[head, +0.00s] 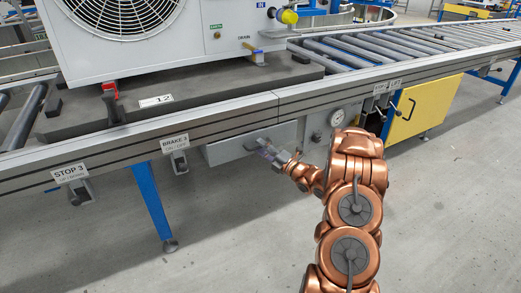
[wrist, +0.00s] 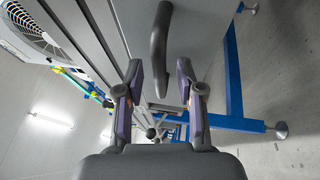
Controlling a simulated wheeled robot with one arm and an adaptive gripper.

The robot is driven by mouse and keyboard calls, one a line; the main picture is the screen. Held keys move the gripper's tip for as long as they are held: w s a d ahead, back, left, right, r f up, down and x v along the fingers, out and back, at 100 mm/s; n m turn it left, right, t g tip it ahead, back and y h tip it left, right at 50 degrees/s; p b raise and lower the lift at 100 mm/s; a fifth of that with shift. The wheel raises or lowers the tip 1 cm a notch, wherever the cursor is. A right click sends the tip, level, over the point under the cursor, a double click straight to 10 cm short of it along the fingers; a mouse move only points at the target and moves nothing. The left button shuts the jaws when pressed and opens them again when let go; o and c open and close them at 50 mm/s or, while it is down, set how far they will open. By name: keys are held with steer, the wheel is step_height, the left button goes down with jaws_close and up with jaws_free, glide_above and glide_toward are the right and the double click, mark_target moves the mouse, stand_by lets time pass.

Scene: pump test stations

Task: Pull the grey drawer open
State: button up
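The grey drawer (head: 226,149) hangs under the conveyor's front rail, left of a round gauge. It looks closed. Its dark curved handle (wrist: 160,45) shows large in the wrist view, in front of the grey drawer face (wrist: 200,32). My gripper (head: 262,147) is at the drawer's front, near its right part, and hides some of the handle in the head view. In the wrist view my gripper (wrist: 159,88) is open, with one finger on each side of the handle's line. The handle's near end lies between the fingertips, with gaps on both sides; I see no clear contact.
A yellow cabinet (head: 424,108) with a dark handle stands to the right under the conveyor. Labelled levers hang from the rail, including BRAKE 1 (head: 175,143) and STOP 3 (head: 72,173). A blue leg (head: 151,200) stands left of the drawer. The floor in front is clear.

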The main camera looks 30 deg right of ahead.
steer(key=shift+w+a, duration=0.1)
steer(key=shift+w, duration=0.25)
jaws_close()
stand_by(0.6)
